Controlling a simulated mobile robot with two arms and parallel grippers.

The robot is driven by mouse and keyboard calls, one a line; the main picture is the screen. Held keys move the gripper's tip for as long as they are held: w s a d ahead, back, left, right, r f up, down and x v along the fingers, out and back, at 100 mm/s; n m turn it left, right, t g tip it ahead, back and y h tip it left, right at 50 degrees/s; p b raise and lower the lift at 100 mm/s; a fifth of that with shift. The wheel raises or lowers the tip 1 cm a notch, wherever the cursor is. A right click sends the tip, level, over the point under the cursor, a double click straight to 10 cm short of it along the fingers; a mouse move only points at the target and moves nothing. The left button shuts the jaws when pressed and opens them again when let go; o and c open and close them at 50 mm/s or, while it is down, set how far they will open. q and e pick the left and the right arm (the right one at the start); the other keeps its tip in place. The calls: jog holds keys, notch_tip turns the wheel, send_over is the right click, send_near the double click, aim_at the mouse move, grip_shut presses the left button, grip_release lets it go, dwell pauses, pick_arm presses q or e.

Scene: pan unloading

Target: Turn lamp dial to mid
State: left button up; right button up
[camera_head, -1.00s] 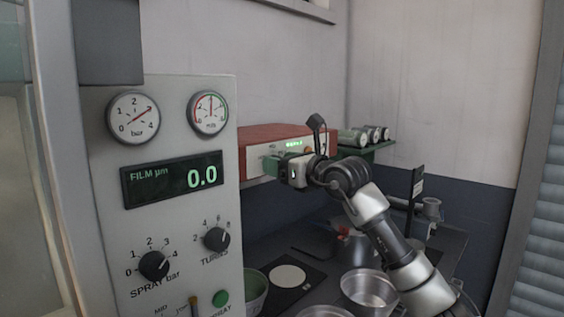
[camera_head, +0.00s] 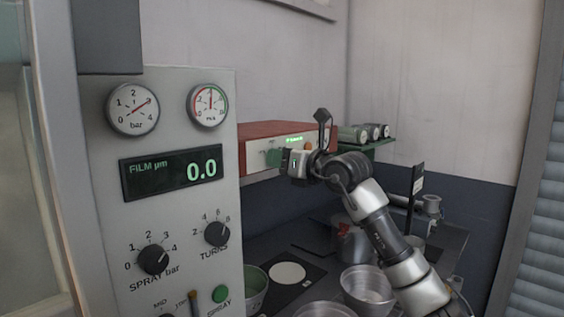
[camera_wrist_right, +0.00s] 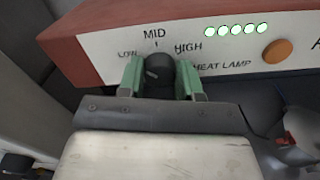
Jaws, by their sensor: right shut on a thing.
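The heat lamp's black dial (camera_wrist_right: 158,76) sits on the white front of a red-topped lamp box (camera_wrist_right: 110,47), under the word MID, with LOW to its left and HIGH to its right. My right gripper (camera_wrist_right: 160,78) is shut on the dial, one green finger on each side. The dial's pointer is too dark and small to read surely. In the head view, my right gripper (camera_head: 276,158) is at the front of the lamp box (camera_head: 262,134) and hides the dial. My left gripper is not in view.
An orange button (camera_wrist_right: 277,51) and a row of lit green lamps (camera_wrist_right: 236,29) are right of the dial. A grey control panel (camera_head: 110,225) with gauges stands at left. Metal pots (camera_head: 367,287) stand on the dark counter below my arm.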

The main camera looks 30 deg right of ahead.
jog(key=shift+d+m, duration=0.1)
jog(key=shift+m, duration=4.5)
jog(key=o, duration=0.9)
jog(key=shift+f, duration=0.1)
jog(key=b+v, duration=0.4)
jog(key=v, duration=0.6)
jog(key=shift+s+d, duration=0.2)
jog(key=shift+s, duration=0.1)
